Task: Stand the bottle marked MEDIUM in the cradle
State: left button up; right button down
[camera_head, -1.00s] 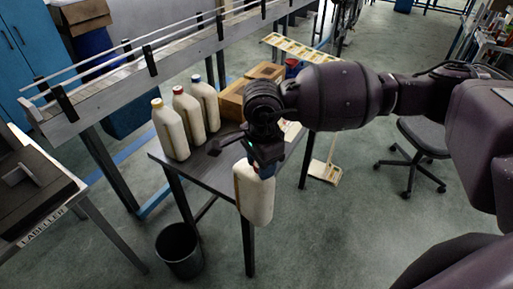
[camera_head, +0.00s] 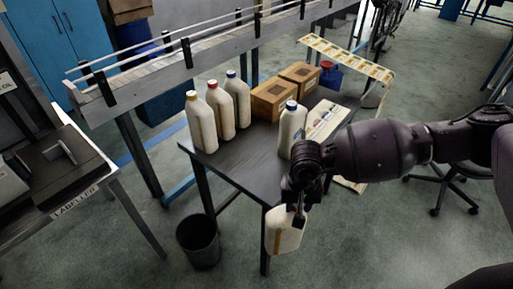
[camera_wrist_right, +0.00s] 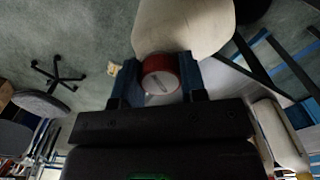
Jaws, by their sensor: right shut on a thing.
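My right gripper (camera_head: 300,205) is shut on the red cap (camera_wrist_right: 158,75) of a cream bottle (camera_head: 284,236). The bottle hangs in the air by the front edge of the dark table, and its body also shows in the right wrist view (camera_wrist_right: 185,25). No MEDIUM marking can be read on it. A dark block with a pale upright piece (camera_head: 58,152) sits on the bench marked LABELLER (camera_head: 98,183) at the left; I cannot tell whether this is the cradle. My left gripper is not in view.
Cream bottles with yellow (camera_head: 201,125), red (camera_head: 219,112) and blue (camera_head: 238,102) caps stand on the dark table (camera_head: 235,165). Another blue-capped bottle (camera_head: 291,128) stands near cardboard boxes (camera_head: 272,98). A black bin (camera_head: 198,243) is on the floor between table and bench.

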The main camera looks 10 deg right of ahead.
jog(key=f+n, duration=0.2)
jog(key=shift+s+d+f+n, duration=0.15)
jog(key=shift+d+f+n, duration=0.1)
jog(key=shift+d+n, duration=0.05)
jog(key=shift+f, duration=0.15)
jog(key=shift+a, duration=0.25)
jog(key=shift+s, duration=0.1)
jog(key=shift+d, duration=0.15)
